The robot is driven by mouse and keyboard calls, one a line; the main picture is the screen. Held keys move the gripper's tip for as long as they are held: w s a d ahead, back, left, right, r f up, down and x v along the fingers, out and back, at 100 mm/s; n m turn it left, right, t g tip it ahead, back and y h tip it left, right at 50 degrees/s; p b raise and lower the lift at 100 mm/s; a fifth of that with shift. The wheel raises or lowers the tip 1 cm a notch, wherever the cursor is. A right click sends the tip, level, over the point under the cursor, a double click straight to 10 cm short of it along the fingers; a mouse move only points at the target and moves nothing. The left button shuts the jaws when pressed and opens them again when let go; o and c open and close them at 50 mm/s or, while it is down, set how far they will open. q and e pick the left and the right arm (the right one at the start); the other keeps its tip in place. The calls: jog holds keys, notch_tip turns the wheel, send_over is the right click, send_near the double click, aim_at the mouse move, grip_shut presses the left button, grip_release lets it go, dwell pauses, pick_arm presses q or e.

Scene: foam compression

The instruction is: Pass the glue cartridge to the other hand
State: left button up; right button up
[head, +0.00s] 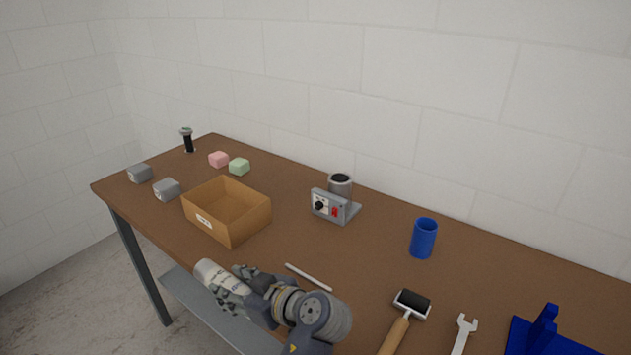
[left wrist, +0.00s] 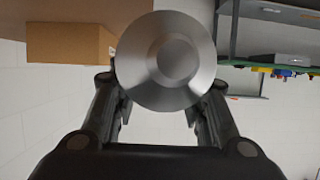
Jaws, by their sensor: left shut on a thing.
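The glue cartridge (head: 221,276) is a pale cylinder with a printed label, held in front of the table's near edge in the head view. My left gripper (head: 232,286) is shut on it. In the left wrist view the cartridge (left wrist: 166,62) shows its round metallic end between the two fingers of the left gripper (left wrist: 163,108). The rest of its length is hidden behind that end. My right gripper is in neither view.
On the brown table (head: 300,250) stand an open cardboard box (head: 228,229), a grey device with a dial (head: 329,207) and a blue cup (head: 424,238).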

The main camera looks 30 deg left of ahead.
pick_arm(q)
jog(key=w+d+r+m+t+h, duration=0.3)
jog(key=w+d+r+m+t, duration=0.2)
jog(key=w+d+m+t, duration=0.4)
jog(key=w+d+r+m+t+h, duration=0.3)
jog(key=w+d+r+m+h, duration=0.1)
jog(key=d+r+m+h, duration=0.4)
jog(key=d+r+h, duration=0.2)
jog(key=d+r, duration=0.1)
jog(key=shift+w+d+r+t, duration=0.15)
jog(key=shift+d+r+t, duration=0.15)
jog(key=shift+r, duration=0.05)
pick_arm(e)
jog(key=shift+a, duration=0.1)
